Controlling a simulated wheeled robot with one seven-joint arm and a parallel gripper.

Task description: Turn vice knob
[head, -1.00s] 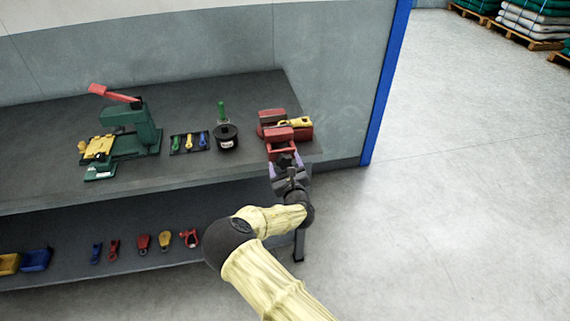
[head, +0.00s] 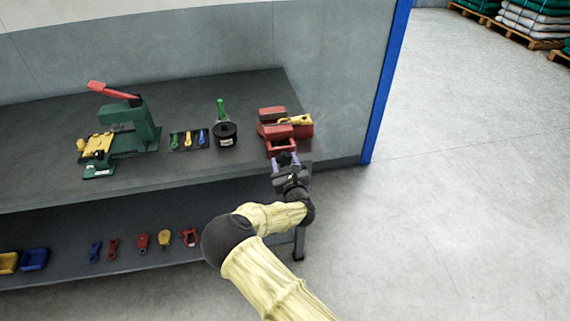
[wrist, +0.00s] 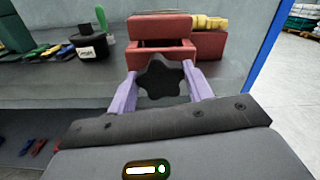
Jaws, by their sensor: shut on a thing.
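The red vice (head: 273,130) stands at the right end of the bench's upper shelf, with a yellow item (head: 294,120) in or on it. Its dark star-shaped knob (wrist: 163,79) faces me in the wrist view, in front of the red body. My gripper (head: 284,160) is at the front of the vice. In the wrist view its two purple fingers (wrist: 163,86) stand on the left and right sides of the knob and are shut on it. In the head view the knob is mostly hidden.
A green press with a red handle (head: 128,128), a tray of small tools (head: 189,139) and a black pot (head: 225,135) stand left of the vice. Shackles and blocks lie on the lower shelf (head: 140,262). A blue post (head: 388,80) rises right of the bench.

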